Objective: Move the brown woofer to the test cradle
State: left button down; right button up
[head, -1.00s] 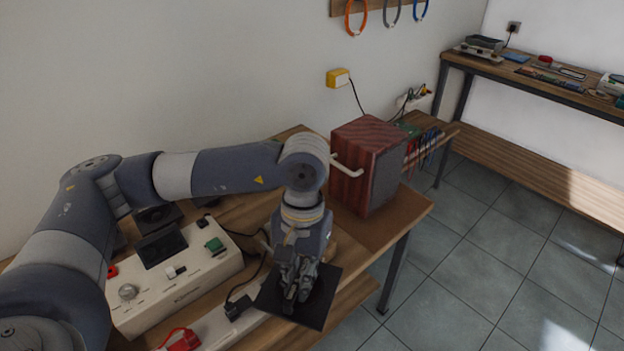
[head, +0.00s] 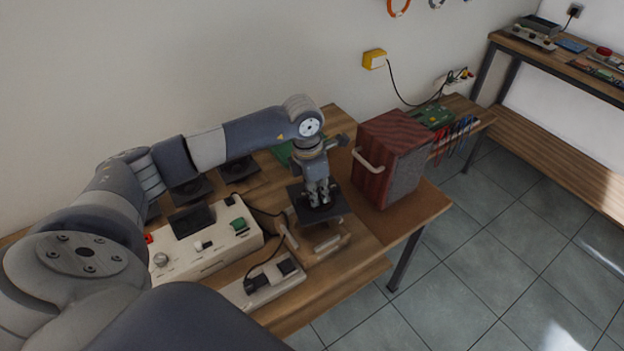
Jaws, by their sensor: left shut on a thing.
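My left gripper (head: 319,204) points down and is shut on a dark, square-framed woofer (head: 302,213). The woofer is held roughly level above the right part of the wooden bench; the fingers hide its middle, and only a hint of reddish brown shows there. Just below and in front of it is a low wooden stand with pale bars (head: 328,243), which looks like the test cradle. It appears empty, though the woofer partly covers it. My right gripper is not in view.
A red-brown speaker cabinet (head: 378,185) with a pale handle stands close right of the gripper. A cream test unit (head: 215,245) and a power strip (head: 262,284) lie to the left and front.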

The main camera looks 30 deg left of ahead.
pick_arm(q)
jog(key=shift+w+a+n, duration=0.2)
jog(key=shift+a+n, duration=0.65)
jog(key=shift+n, duration=0.25)
jog(key=shift+w+a+f+n, duration=0.1)
jog(key=shift+a+f+n, duration=0.1)
jog(key=shift+n, duration=0.1)
jog(key=shift+f+b, duration=0.5)
jog(key=shift+f, duration=0.85)
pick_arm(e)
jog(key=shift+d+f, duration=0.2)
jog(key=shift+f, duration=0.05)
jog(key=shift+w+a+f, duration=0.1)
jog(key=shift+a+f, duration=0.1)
pick_arm(q)
jog(key=shift+f+b, duration=0.15)
jog(key=shift+b, duration=0.15)
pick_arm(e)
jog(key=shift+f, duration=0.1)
pick_arm(q)
jog(key=shift+f+b, duration=1.95)
jog(key=shift+f, duration=0.25)
jog(key=shift+f+b, duration=2.05)
jog(key=shift+f, duration=0.35)
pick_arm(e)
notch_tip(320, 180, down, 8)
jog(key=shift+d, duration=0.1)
